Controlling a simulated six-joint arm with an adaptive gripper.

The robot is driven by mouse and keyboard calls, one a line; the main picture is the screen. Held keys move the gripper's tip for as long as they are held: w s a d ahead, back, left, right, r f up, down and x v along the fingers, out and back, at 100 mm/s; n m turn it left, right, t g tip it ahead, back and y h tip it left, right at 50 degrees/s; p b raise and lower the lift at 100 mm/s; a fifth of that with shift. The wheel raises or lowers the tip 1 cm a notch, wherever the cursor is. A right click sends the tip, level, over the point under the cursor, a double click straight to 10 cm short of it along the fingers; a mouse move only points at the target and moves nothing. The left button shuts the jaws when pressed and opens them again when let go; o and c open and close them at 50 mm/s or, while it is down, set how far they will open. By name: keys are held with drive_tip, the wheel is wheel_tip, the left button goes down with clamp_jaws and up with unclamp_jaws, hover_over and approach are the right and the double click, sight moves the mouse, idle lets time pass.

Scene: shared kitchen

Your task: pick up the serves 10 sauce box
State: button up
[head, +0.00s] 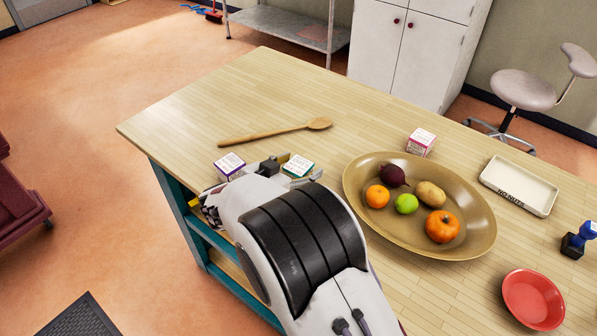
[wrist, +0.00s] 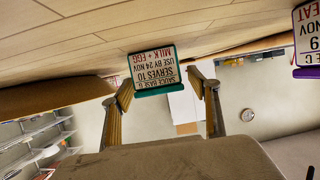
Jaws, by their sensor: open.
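The serves 10 sauce box (wrist: 154,68) has a white label reading "SERVES 10" and a teal edge. In the wrist view it appears upside down, between and just beyond the fingertips of my gripper (wrist: 162,88). My gripper is open, with a finger to either side and nothing held. In the head view the teal-edged box (head: 298,165) sits on the wooden table, just past the end of my arm. My arm and gripper hide its lower part, and contact with the fingers cannot be told.
A purple-edged box (head: 229,164) stands close by on the left; it also shows in the wrist view (wrist: 308,35). A wooden spoon (head: 275,133) lies behind. A brown bowl (head: 476,241) of produce is to the right, with a pink-edged box (head: 420,142) behind it.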

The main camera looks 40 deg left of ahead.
sight(298, 165)
drive_tip(key=shift+c, duration=0.2)
drive_tip(key=c, duration=1.2)
drive_tip(key=shift+c, duration=0.2)
drive_tip(key=shift+r, duration=0.2)
drive_tip(key=shift+r, duration=4.9)
